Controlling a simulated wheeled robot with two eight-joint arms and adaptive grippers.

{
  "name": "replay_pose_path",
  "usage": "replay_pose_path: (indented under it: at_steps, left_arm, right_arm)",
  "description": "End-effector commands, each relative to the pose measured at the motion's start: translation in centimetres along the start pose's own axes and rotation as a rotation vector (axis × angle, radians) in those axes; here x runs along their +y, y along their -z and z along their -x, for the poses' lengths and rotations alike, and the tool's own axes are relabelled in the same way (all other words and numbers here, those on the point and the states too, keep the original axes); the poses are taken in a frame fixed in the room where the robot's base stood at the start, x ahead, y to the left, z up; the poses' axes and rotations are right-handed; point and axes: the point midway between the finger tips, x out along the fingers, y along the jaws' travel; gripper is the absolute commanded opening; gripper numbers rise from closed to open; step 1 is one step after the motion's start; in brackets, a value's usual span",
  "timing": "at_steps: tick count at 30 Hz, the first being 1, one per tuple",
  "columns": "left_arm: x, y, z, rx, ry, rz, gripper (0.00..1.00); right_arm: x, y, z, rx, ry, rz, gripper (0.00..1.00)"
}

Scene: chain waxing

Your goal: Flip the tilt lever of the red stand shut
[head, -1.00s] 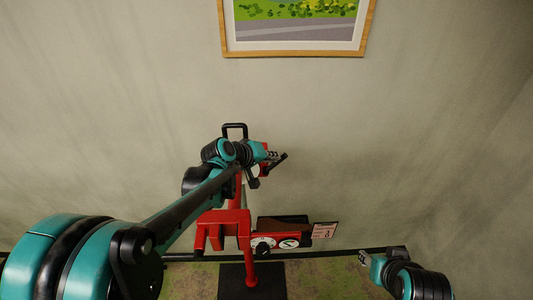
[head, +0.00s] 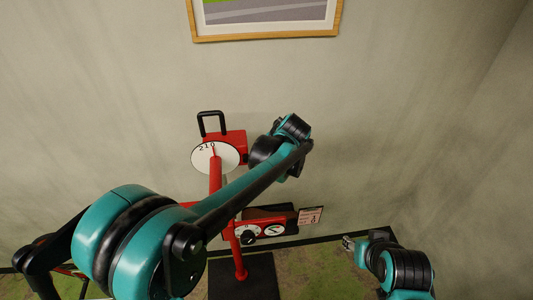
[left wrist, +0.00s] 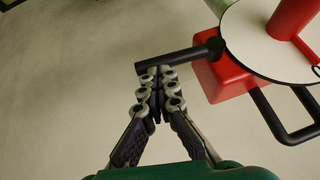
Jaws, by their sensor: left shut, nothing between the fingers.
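The red stand (head: 239,262) rises from a black base plate, with a red head block (head: 236,139) on top. In the left wrist view, the tilt lever is a black rod (left wrist: 178,59) sticking out sideways from the red block (left wrist: 220,80). My left gripper (left wrist: 157,74) is shut and empty, its fingertips at the lever's free end; whether they touch it I cannot tell. In the head view, my left arm hides the lever and the left gripper. My right gripper (head: 348,243) is low at the right, away from the stand; its jaws are too small to read.
A white dial marked 210 (head: 207,164) and a black loop handle (head: 211,122) are on the stand's head. A lower red panel with round dials (head: 249,235) and a tag (head: 310,215) juts right. The wall is close behind; a framed picture (head: 265,38) hangs above.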

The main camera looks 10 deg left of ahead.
Motion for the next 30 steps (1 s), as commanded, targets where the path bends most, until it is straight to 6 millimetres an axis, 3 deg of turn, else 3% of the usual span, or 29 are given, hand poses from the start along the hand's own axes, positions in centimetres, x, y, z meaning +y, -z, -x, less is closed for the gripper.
replay_pose_path:
  at_steps: [5, 30]
  left_arm:
    - [0.5, -0.6, -0.9, 0.001, 0.089, -0.061, 0.0]
    - [0.7, -1.0, -1.5, -0.001, 0.083, -0.056, 0.0]
  right_arm:
    - [0.0, -0.7, -1.0, 0.0, 0.0, 0.0, 0.4]
    - [0.0, -1.1, -1.6, 0.0, 0.0, 0.0, 0.4]
